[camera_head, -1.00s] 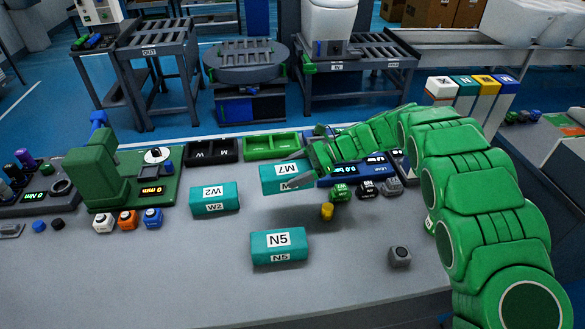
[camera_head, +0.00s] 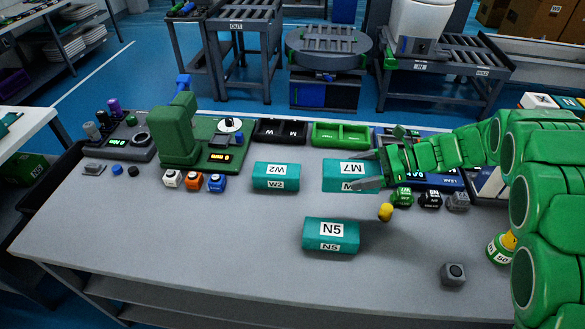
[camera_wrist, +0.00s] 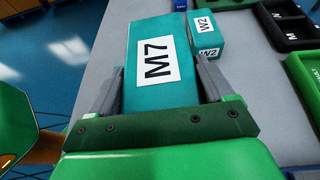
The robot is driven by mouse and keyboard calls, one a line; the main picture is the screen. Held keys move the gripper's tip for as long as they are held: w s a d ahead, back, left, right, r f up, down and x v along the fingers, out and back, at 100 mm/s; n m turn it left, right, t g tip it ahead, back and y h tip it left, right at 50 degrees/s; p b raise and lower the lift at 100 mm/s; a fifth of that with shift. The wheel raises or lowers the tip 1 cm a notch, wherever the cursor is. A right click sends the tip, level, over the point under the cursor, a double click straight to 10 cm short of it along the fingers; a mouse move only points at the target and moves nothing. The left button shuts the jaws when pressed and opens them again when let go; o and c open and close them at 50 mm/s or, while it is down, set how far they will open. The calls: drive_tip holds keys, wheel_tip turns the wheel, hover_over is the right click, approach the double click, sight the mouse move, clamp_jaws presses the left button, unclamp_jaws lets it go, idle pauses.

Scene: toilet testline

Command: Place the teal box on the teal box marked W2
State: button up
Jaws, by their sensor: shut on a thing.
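The teal box marked M7 (camera_head: 345,170) is between the fingers of my gripper (camera_head: 368,169), which is shut on it. In the wrist view the M7 box (camera_wrist: 152,62) fills the space between both grey fingers (camera_wrist: 160,92). In the head view it appears close to or above the table; I cannot tell the gap exactly. The teal box marked W2 (camera_head: 275,177) sits on the table just left of M7, apart from it. It also shows in the wrist view (camera_wrist: 208,36), beyond M7 to the right. Nothing is on top of W2.
A teal box marked N5 (camera_head: 318,234) lies nearer the front. Black (camera_head: 280,132) and green (camera_head: 340,135) trays stand behind. A green press-like device (camera_head: 181,135) and small cubes (camera_head: 194,181) are left. A yellow piece (camera_head: 385,212) lies below my gripper. The front left table is clear.

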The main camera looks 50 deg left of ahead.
drive_tip(key=s+a+r, duration=0.3)
drive_tip(key=s+a, duration=0.2)
drive_tip(key=s, duration=0.2)
drive_tip(key=s+a+r, duration=0.3)
drive_tip(key=s+a, duration=0.2)
drive_tip(key=s, duration=0.3)
hover_over(284, 170)
drive_tip(key=shift+m+t+y, duration=0.3)
drive_tip(key=shift+m+y, duration=0.1)
drive_tip(key=shift+s+d+f, duration=0.1)
drive_tip(key=shift+f, duration=2.3)
drive_tip(key=shift+d+f, duration=0.1)
drive_tip(key=shift+f, duration=2.25)
drive_tip(key=shift+f, duration=0.1)
drive_tip(key=shift+a+f, duration=0.15)
drive_tip(key=shift+a, duration=0.05)
drive_tip(key=shift+f, duration=1.5)
drive_tip(key=shift+f, duration=0.1)
